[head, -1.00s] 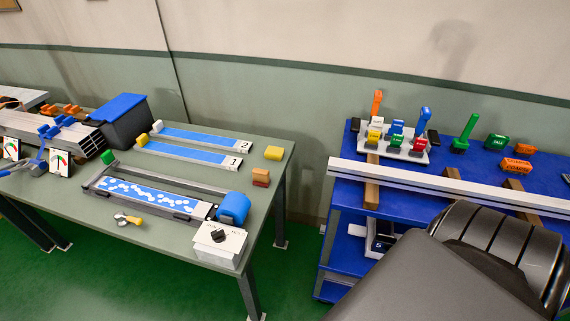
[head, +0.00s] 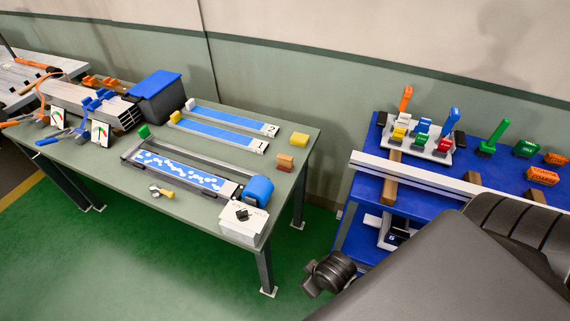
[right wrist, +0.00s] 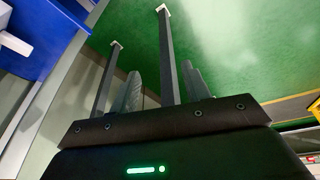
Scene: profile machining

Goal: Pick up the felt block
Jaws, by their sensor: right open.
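No block is clearly marked as felt. I cannot tell which is the felt block. My right gripper (right wrist: 160,80) shows two separated grey fingers in the right wrist view, open and empty, with the floor and table legs beyond. A dark part of my right arm (head: 333,270) shows below the table's right side in the head view. My left gripper is not in view.
The grey-green table (head: 120,175) carries blue strips (head: 215,138), a frame with a blue roller (head: 258,190), a white box with a knob (head: 243,222) and a dark bin (head: 158,97). A blue bench (head: 375,190) with a long profile stands right. Green floor lies between.

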